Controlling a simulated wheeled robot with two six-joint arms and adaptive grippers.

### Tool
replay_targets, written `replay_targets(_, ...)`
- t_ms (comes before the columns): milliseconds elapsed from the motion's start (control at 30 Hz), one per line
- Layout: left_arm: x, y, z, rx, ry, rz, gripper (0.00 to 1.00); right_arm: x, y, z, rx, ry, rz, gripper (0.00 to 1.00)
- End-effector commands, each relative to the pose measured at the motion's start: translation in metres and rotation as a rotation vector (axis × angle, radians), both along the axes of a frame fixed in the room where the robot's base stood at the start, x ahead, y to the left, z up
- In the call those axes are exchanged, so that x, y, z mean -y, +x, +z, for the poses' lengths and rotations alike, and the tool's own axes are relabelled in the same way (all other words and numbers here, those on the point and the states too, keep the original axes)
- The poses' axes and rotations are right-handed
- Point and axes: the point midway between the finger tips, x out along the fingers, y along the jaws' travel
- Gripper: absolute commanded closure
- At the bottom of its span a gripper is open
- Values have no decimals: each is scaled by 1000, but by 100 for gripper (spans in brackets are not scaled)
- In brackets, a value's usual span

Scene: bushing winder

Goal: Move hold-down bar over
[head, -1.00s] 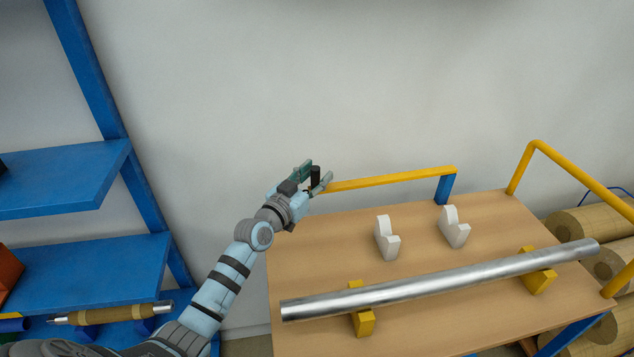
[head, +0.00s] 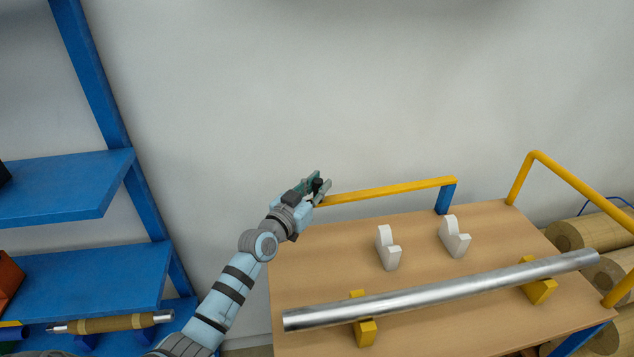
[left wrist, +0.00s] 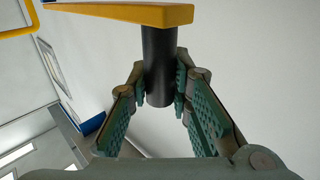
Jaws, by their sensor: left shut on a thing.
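The hold-down bar (head: 392,190) is a yellow bar along the back edge of the wooden table, with its right end at a blue post (head: 446,198). A black upright handle sits at its left end. My left gripper (head: 320,186) is shut on this handle. In the left wrist view the yellow bar (left wrist: 120,13) crosses the top, and the black handle (left wrist: 158,62) stands between the green finger pads of the left gripper (left wrist: 159,80). My right gripper is not in view.
A steel tube (head: 445,290) lies across yellow blocks (head: 540,290) on the table (head: 310,270). Two white cradles (head: 388,250) stand behind it. A yellow rail (head: 575,188) rises at the right. Blue shelves (head: 90,278) stand at the left, and brown rolls (head: 580,233) lie right of the table.

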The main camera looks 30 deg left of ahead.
Motion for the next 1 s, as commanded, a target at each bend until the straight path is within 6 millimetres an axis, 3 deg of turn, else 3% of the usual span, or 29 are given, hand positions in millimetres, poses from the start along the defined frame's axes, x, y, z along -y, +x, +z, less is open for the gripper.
replay_targets(200, 42, -40, 4, -17, -6, -6, 100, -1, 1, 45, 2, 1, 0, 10)
replay_targets(500, 101, -84, -1, -9, -7, -3, 100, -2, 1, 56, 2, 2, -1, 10)
replay_targets(900, 108, -89, 0, -6, -1, 1, 100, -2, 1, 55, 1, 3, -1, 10)
replay_targets(933, 108, -89, 0, -6, -1, 1, 78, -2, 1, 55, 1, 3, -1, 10)
replay_targets(1000, 108, -89, 0, -6, -1, 1, 67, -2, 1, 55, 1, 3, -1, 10)
